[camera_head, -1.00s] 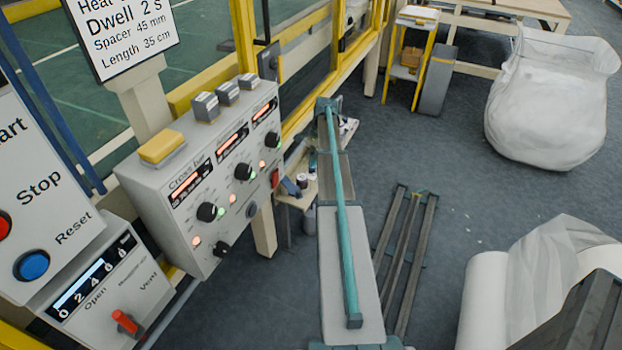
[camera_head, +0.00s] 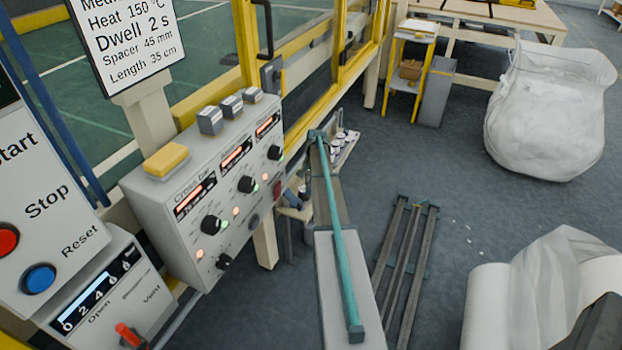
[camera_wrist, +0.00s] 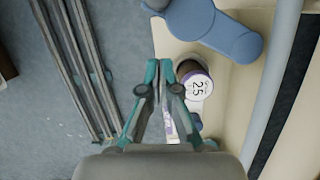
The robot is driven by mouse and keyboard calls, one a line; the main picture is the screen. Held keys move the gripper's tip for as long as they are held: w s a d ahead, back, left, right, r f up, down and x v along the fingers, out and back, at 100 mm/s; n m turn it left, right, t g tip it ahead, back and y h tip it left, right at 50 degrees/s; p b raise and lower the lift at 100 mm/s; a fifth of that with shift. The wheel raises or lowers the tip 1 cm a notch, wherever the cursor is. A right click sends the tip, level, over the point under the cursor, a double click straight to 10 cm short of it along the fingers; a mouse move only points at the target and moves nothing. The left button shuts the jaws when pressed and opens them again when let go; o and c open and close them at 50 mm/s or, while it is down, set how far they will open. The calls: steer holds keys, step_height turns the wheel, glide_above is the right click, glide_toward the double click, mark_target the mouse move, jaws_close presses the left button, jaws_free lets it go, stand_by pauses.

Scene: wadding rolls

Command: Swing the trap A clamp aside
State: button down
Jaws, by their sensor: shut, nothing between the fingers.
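In the wrist view my gripper (camera_wrist: 166,70) is shut and empty, with its teal fingers pointing away from the camera. It is over the edge of a pale wooden surface (camera_wrist: 240,85). A blue rounded part (camera_wrist: 218,28), shaped like a lever, lies ahead and to the right of the fingertips, apart from them in the picture. I cannot tell whether it belongs to the trap A clamp. No part marked trap A is readable in either view. In the head view my arm reaches away toward the low shelf beside the control panel.
A dark jar with a lid marked 25 (camera_wrist: 197,88) stands close right of the fingers. The control panel (camera_head: 205,185) is left of my arm. Dark rails (camera_head: 408,260) lie on the floor to the right.

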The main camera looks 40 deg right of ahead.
steer(key=a, duration=0.1)
steer(key=s+a, duration=0.1)
steer(key=a, duration=0.2)
steer(key=shift+s+f, duration=0.25)
